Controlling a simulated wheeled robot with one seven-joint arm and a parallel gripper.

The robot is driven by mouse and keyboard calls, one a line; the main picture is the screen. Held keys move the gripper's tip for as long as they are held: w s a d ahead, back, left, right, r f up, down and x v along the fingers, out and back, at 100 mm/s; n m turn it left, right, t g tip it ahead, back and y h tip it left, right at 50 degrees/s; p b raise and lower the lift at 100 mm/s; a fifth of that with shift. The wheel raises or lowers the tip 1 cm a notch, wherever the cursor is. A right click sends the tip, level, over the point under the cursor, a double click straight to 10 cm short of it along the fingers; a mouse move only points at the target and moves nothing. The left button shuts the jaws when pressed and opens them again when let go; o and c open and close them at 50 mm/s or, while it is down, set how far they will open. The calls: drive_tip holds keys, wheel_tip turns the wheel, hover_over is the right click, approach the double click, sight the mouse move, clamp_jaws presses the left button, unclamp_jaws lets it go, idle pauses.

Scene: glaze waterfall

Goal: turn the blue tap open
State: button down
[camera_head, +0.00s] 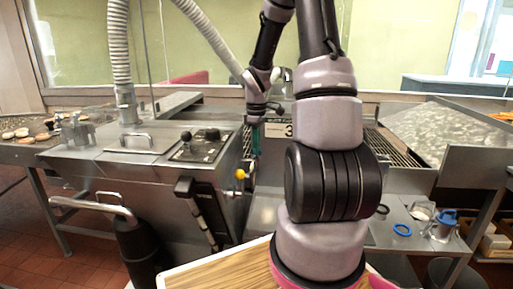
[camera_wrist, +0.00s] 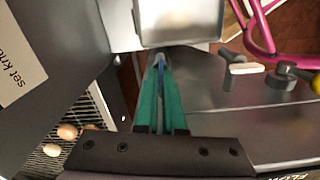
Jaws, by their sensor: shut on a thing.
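My gripper (camera_head: 256,140) hangs down at the right side of the grey machine (camera_head: 150,165), in front of the conveyor grate. In the wrist view its green fingers (camera_wrist: 160,75) are closed together. A narrow blue piece (camera_wrist: 160,62) shows between the fingertips, and I take it to be the blue tap's handle. Most of it is hidden by the fingers, so its turn angle cannot be told. In the head view the tap is hidden behind the gripper.
A yellow knob (camera_head: 240,174) sticks out just below my gripper. A control panel (camera_head: 205,147) with black knobs lies to the left. A blue ring (camera_head: 402,229) and a blue-topped jar (camera_head: 443,224) are on the right bench. Eggs or pale cakes (camera_wrist: 67,132) lie on the grate.

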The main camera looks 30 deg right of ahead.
drive_tip(key=shift+n, duration=0.5)
drive_tip(key=c, duration=1)
unclamp_jaws()
wheel_tip(320, 180, up, 11)
drive_tip(key=shift+f, duration=0.1)
drive_tip(key=s+a+r+m+t, duration=0.2)
drive_tip(key=s+a+r+m, duration=0.2)
drive_tip(key=s+r, duration=0.1)
drive_tip(key=s+a+r+m+t+y, duration=0.1)
drive_tip(key=s+a+r+m, duration=0.3)
drive_tip(key=s, duration=0.4)
drive_tip(key=s+a+r+m+t+y, duration=0.1)
drive_tip(key=s+a+r+m+t, duration=0.3)
drive_tip(key=s+a+r+m, duration=0.1)
drive_tip(key=shift+s+a+r+m, duration=0.1)
drive_tip(key=shift+s+r+m, duration=0.4)
drive_tip(key=shift+s+r, duration=0.45)
